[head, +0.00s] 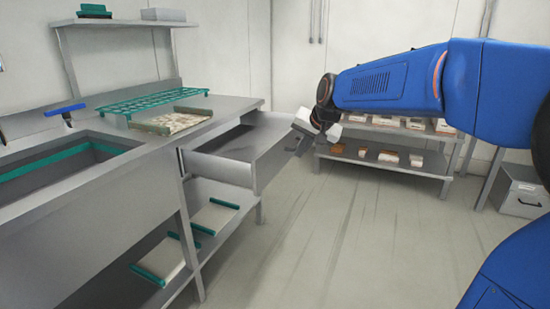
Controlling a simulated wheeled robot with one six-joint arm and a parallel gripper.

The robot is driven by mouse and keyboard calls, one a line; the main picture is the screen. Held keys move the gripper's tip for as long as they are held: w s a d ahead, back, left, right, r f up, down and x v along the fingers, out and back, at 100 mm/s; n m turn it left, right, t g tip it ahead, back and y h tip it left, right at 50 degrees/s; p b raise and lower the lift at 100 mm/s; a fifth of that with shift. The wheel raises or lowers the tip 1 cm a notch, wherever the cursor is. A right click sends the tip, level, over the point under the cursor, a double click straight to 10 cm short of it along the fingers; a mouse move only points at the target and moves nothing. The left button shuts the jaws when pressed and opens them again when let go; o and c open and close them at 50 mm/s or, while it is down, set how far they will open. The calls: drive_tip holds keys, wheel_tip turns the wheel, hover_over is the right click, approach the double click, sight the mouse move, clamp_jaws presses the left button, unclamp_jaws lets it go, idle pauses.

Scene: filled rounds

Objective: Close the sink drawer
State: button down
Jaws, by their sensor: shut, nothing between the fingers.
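The sink drawer (222,168) is a grey metal drawer under the right end of the sink counter. It is pulled out and open, and its inside looks empty. My gripper (298,150) is shut and empty, at the right of the drawer, close to its front panel (280,150). I cannot tell whether the fingers touch the panel. My blue arm reaches in from the right.
The sink basin (62,165) with a blue tap is at the left. A green rack (150,97) and a patterned tray (170,122) lie on the counter. A low shelf unit (385,160) with boxes stands behind my arm, and a grey bin (519,190) is at the right. The middle floor is clear.

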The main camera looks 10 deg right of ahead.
drive_tip(key=w, duration=0.2)
approach(274, 167)
wheel_tip(274, 167, down, 3)
drive_tip(key=d, duration=0.3)
drive_tip(key=shift+w+a+f, duration=0.15)
drive_tip(key=shift+w+a, duration=0.45)
drive_tip(key=shift+a, duration=0.35)
drive_tip(key=shift+w+a+f, duration=0.15)
drive_tip(key=shift+w+a, duration=0.4)
drive_tip(key=shift+a, duration=0.35)
drive_tip(key=shift+a, duration=0.1)
drive_tip(key=w+a, duration=0.6)
drive_tip(key=a, duration=0.2)
drive_tip(key=w+a, duration=0.5)
drive_tip(key=a, duration=0.3)
drive_tip(key=w+a, duration=0.6)
drive_tip(key=a, duration=0.2)
drive_tip(key=shift+w, duration=0.3)
drive_tip(key=shift+w+a+r, duration=0.1)
drive_tip(key=shift+w+a, duration=0.2)
drive_tip(key=shift+a, duration=0.2)
drive_tip(key=shift+r, duration=0.1)
